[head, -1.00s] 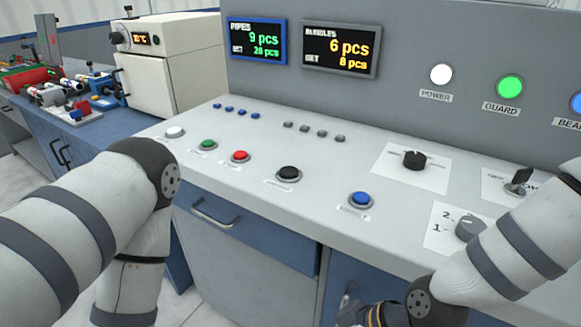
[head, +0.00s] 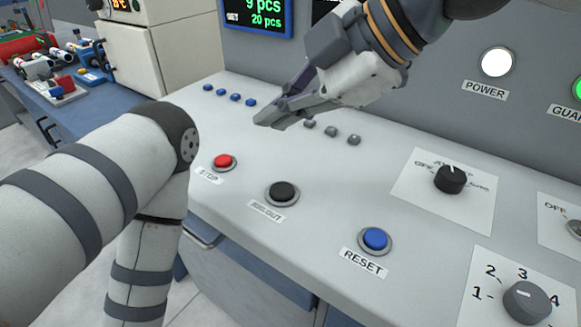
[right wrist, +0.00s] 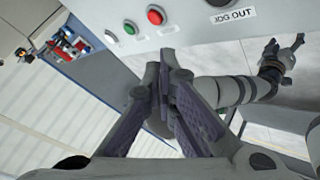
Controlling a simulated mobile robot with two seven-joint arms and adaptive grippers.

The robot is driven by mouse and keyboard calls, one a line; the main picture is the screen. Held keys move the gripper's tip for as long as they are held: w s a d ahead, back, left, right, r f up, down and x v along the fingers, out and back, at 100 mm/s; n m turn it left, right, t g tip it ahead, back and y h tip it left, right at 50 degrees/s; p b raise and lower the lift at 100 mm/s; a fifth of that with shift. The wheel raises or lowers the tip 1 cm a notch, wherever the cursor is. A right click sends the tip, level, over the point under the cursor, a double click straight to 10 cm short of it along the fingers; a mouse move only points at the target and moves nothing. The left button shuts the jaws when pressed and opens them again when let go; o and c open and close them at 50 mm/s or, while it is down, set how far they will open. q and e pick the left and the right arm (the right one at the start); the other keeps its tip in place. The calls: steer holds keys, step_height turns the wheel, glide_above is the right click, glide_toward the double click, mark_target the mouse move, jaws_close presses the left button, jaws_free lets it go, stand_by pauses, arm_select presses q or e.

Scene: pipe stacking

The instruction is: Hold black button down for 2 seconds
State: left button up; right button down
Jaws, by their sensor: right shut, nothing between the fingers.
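The black button (head: 282,192) sits in a grey ring on the sloped console, with a JOG OUT label in front of it. My left gripper (right wrist: 284,56) shows small in the right wrist view, below the console front. Its fingers are too small to judge.
A red STOP button (head: 223,162) is left of the black one and a blue RESET button (head: 375,239) is right of it. Small blue and grey buttons line the back. Dark knobs (head: 451,178) stand at the right. My left arm covers the front left.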

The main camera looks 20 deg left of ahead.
steer(key=b, duration=0.2)
glide_above(281, 193)
step_height(281, 193, down, 7)
steer(key=shift+r, duration=0.1)
arm_select(q)
steer(key=shift+s+f+g, duration=0.25)
steer(key=shift+s+f, duration=0.35)
steer(key=shift+s, duration=0.15)
steer(key=shift+s+f+g, duration=0.25)
steer(key=shift+s+f, duration=0.3)
steer(key=shift+s, duration=0.2)
arm_select(e)
steer(key=shift+f, duration=1)
steer(key=shift+f, duration=0.4)
steer(key=shift+f, duration=0.45)
stand_by(0.8)
steer(key=shift+r, duration=0.1)
stand_by(1.4)
steer(key=shift+r+p, duration=0.4)
steer(key=shift+r, duration=0.35)
arm_select(q)
steer(key=shift+w+r, duration=0.3)
steer(key=shift+w, duration=0.05)
